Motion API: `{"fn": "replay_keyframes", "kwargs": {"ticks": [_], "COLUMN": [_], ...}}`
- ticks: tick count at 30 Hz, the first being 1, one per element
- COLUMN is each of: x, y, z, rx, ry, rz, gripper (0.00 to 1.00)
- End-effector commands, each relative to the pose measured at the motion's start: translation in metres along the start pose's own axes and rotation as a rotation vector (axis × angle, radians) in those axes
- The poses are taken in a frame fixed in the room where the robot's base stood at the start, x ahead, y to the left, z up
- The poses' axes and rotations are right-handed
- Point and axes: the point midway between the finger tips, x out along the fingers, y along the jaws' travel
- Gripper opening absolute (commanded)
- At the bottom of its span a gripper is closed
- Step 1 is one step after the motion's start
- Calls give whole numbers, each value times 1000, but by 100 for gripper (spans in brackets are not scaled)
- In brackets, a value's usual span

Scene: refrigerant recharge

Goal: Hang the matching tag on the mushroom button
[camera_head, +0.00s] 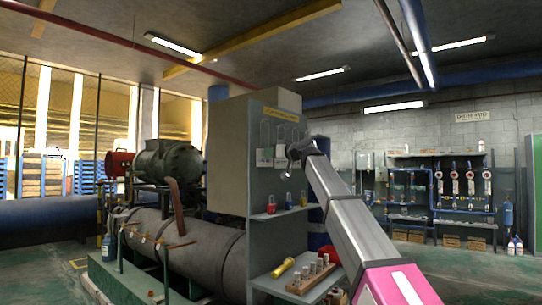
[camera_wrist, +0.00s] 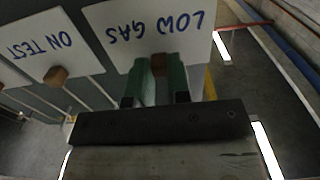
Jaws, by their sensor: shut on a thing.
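In the wrist view a white tag reading LOW GAS (camera_wrist: 190,42) shows upside down, with a small brown block (camera_wrist: 158,64) at its edge. My gripper (camera_wrist: 158,78) has its green fingers shut on that block. A second white tag reading ON TEST (camera_wrist: 35,50), with its own brown block (camera_wrist: 56,75), is beside it, apart from the fingers. In the head view my gripper (camera_head: 294,152) is at the grey cabinet's tag panel, right of white tags (camera_head: 264,157). I cannot make out the mushroom button in either view.
The grey cabinet (camera_head: 232,160) carries a shelf with small padlocks (camera_head: 271,204) and a lower shelf with a wooden rack (camera_head: 311,274) and a yellow cylinder (camera_head: 283,267). A compressor tank (camera_head: 185,245) stands left. Gauges and piping (camera_head: 455,190) line the back wall. Floor at right is open.

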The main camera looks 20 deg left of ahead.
Motion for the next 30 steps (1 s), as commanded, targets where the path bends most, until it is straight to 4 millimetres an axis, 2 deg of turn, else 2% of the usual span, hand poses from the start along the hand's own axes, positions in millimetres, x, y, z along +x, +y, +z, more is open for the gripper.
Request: {"fn": "replay_keyframes", "kwargs": {"ticks": [18,30], "x": [0,-2], "y": [0,0], "z": [-25,-26], "rx": [1,0], "ry": [0,0], "rz": [0,0], "gripper": [0,0]}}
